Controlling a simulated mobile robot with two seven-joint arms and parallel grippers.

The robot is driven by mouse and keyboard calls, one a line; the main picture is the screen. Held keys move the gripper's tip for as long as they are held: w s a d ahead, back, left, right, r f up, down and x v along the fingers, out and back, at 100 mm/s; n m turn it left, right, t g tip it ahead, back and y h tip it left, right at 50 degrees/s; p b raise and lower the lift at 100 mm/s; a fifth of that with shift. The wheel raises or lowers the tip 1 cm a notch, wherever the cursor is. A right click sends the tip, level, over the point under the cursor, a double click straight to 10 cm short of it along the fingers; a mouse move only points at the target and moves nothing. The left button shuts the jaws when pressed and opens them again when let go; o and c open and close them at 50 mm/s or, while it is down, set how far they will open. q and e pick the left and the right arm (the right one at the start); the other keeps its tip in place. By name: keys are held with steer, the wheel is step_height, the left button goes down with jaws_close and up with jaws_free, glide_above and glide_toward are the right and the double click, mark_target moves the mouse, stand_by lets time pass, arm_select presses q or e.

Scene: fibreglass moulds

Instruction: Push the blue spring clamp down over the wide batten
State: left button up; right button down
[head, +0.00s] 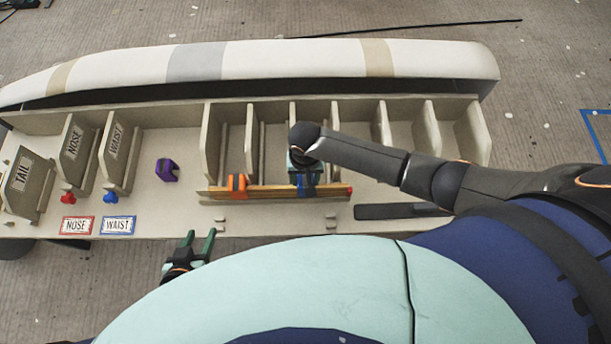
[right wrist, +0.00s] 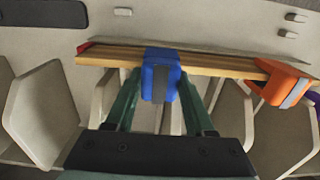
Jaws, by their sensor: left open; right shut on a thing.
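The wooden batten (head: 270,191) lies along the front ends of the slotted ribs and has a red end at the right. The blue spring clamp (head: 308,188) is at the batten's right part. In the right wrist view the blue clamp (right wrist: 160,76) lies across the batten (right wrist: 215,64); how deep it sits I cannot tell. My right gripper (head: 304,170) is shut on the blue clamp, its green fingers on either side of it in the wrist view (right wrist: 160,88). My left gripper (head: 202,240) is open and empty in front of the bench edge.
An orange clamp (head: 237,185) sits on the batten left of the blue one. A purple clamp (head: 167,170) stands apart farther left. Upright boards marked TAIL (head: 22,175), NOSE and WAIST stand at the left. A dark bar (head: 400,211) lies at the right. A long white mould (head: 280,60) is behind.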

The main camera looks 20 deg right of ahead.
steer(key=shift+f+b, duration=0.3)
steer(key=shift+f, duration=0.25)
steer(key=shift+s+f, duration=0.1)
steer(key=shift+f, duration=0.05)
steer(key=shift+c, duration=2.4)
jaws_free()
steer(key=shift+o, duration=0.8)
steer(key=shift+s, duration=0.1)
steer(key=shift+o, duration=0.7)
steer(key=shift+r, duration=0.3)
step_height(320, 180, up, 13)
steer(key=p, duration=0.3)
steer(key=s+a+f+n+t+y, duration=0.2)
steer(key=a+f+t+y, duration=0.2)
steer(key=s+d+n+t+h+p, duration=0.1)
steer(key=s+d+n+t, duration=0.2)
steer(key=d, duration=0.7)
steer(key=s+r+t, duration=0.1)
steer(key=s+t, duration=0.1)
steer(key=s, duration=0.1)
steer(key=shift+d+h+p, duration=0.15)
steer(key=shift+h+p, duration=0.15)
